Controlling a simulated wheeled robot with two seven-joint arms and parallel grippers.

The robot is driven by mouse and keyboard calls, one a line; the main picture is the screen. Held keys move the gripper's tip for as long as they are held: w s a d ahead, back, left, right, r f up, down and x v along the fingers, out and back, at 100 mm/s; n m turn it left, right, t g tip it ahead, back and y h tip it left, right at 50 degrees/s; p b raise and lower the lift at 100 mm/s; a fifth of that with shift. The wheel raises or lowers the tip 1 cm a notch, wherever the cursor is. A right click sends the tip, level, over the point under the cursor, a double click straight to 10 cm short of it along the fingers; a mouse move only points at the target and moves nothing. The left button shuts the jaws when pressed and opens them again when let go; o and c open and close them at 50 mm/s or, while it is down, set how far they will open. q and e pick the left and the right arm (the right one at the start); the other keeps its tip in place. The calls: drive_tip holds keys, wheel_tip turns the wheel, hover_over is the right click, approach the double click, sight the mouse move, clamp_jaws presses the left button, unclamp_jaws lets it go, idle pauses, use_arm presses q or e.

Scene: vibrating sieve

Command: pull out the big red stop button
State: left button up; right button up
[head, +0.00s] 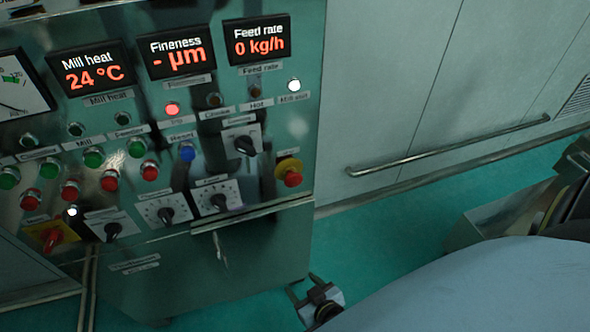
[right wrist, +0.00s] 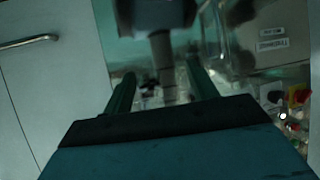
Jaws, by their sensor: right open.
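The big red stop button (head: 292,179) sits on a yellow base at the right edge of the green control panel, in the head view. I cannot make it out in the right wrist view. My right gripper (head: 308,287) shows low in the head view, below the panel and well apart from the button. In the right wrist view its two fingers (right wrist: 161,85) stand apart with nothing clearly held between them. My left gripper is not in view.
The panel carries several lit displays, lamps, push buttons and black knobs (head: 219,201) left of the stop button. A red switch on yellow (head: 53,237) sits at lower left. Grey cabinets with a long handrail (head: 450,146) stand to the right. Green floor (head: 400,215) lies open between.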

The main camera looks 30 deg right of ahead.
drive_tip(key=w+d+r+m+t+h+p, duration=0.1)
drive_tip(key=w+d+r+t, duration=0.1)
drive_tip(key=r, duration=0.5)
drive_tip(key=w+d+r+m+t+h, duration=0.1)
drive_tip(key=w+r, duration=0.1)
drive_tip(key=r, duration=0.4)
drive_tip(key=t+h, duration=0.2)
approach(295, 181)
drive_tip(key=shift+m, duration=0.3)
drive_tip(key=x, duration=0.9)
drive_tip(key=shift+w, duration=0.15)
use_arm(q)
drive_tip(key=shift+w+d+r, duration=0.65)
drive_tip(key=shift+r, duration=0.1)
use_arm(e)
drive_tip(key=shift+x, duration=0.8)
